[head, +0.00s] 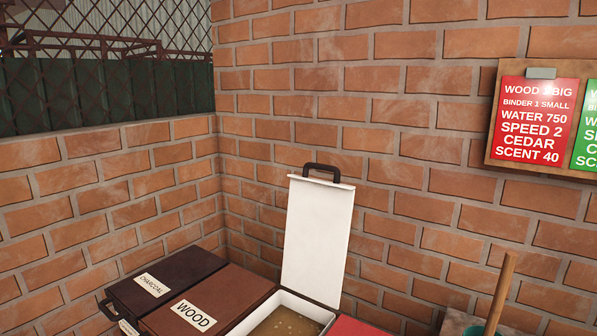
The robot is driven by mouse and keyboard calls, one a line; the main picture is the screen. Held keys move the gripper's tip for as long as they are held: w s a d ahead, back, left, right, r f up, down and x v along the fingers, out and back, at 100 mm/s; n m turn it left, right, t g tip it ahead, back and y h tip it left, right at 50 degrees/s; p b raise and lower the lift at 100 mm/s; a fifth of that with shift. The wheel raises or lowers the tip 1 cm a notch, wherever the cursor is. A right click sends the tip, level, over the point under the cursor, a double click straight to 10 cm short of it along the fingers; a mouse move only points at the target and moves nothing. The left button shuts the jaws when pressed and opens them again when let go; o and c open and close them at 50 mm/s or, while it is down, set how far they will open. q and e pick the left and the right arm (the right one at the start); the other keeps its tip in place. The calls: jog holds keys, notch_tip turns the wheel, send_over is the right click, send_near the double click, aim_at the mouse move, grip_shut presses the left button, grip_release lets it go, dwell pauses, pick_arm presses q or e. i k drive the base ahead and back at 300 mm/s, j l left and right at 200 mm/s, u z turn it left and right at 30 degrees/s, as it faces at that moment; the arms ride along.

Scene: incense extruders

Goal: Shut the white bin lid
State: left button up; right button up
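The white bin (312,309) stands at the bottom middle of the head view, against the brick wall. Its white lid (318,240) stands open, nearly upright and leaning back a little toward the wall. A dark handle (321,171) sits on the lid's top edge. Tan, grainy material (286,324) shows inside the bin. The front of the bin is cut off by the frame. Neither of my grippers is in view.
Left of the white bin are a closed brown WOOD bin (240,292) and a dark CHARCOAL bin (178,272). A red surface (352,328) adjoins it on the right. A wooden stick (502,290) stands in a teal-rimmed container farther right. A red sign (535,120) hangs above.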

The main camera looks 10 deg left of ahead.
aim_at(319, 215)
jog(key=i+u, duration=0.2)
jog(key=i, duration=0.2)
jog(key=z, duration=1.5)
